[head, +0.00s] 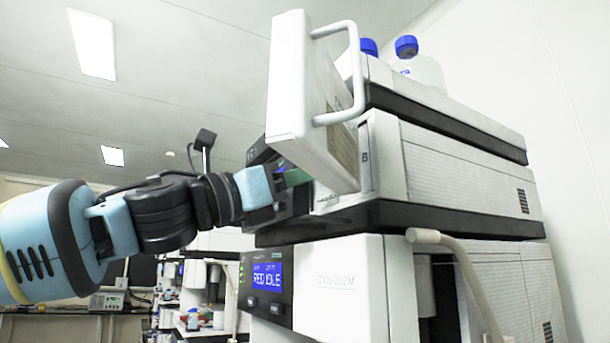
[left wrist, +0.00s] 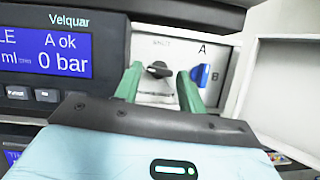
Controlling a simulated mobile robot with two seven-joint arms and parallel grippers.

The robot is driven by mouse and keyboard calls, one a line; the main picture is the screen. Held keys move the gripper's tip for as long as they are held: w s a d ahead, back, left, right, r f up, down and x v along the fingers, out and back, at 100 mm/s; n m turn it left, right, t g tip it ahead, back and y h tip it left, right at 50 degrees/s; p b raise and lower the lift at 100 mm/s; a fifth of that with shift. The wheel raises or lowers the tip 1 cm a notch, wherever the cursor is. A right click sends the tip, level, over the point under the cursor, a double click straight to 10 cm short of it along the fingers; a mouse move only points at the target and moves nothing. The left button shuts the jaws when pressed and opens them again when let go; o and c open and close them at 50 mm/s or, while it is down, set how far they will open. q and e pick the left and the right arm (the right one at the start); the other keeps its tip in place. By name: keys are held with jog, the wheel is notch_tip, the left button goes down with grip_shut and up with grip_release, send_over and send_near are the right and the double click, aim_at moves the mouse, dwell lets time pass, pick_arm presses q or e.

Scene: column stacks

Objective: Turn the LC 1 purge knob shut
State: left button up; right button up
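A dark knob (left wrist: 158,69) sits on a pale panel (left wrist: 147,47) in the left wrist view, its handle lying roughly sideways. The small print above it is too blurred to read. A blue knob (left wrist: 201,75) sits to its right, near the letters A and B. I cannot tell from the labels which is the purge knob. My left gripper's green fingers (left wrist: 160,74) stand apart on either side of the dark knob; contact is not clear. In the head view my left gripper (head: 294,178) reaches into the module's front, where the knobs are hidden. My right gripper is not in view.
A white door (head: 290,75) with a bar handle (head: 355,80) stands open beside and above my gripper. A Velquar display (left wrist: 45,50) reads 0 bar. A lower module's display (head: 267,280) is lit. Blue-capped bottles (head: 425,68) stand on top of the stack.

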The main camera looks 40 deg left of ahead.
pick_arm(q)
jog(key=shift+w+d+r, duration=0.15)
jog(key=shift+w+d, duration=0.05)
jog(key=shift+w, duration=0.2)
jog(key=shift+c, duration=0.3)
jog(key=c, duration=0.6)
jog(key=shift+c, duration=0.2)
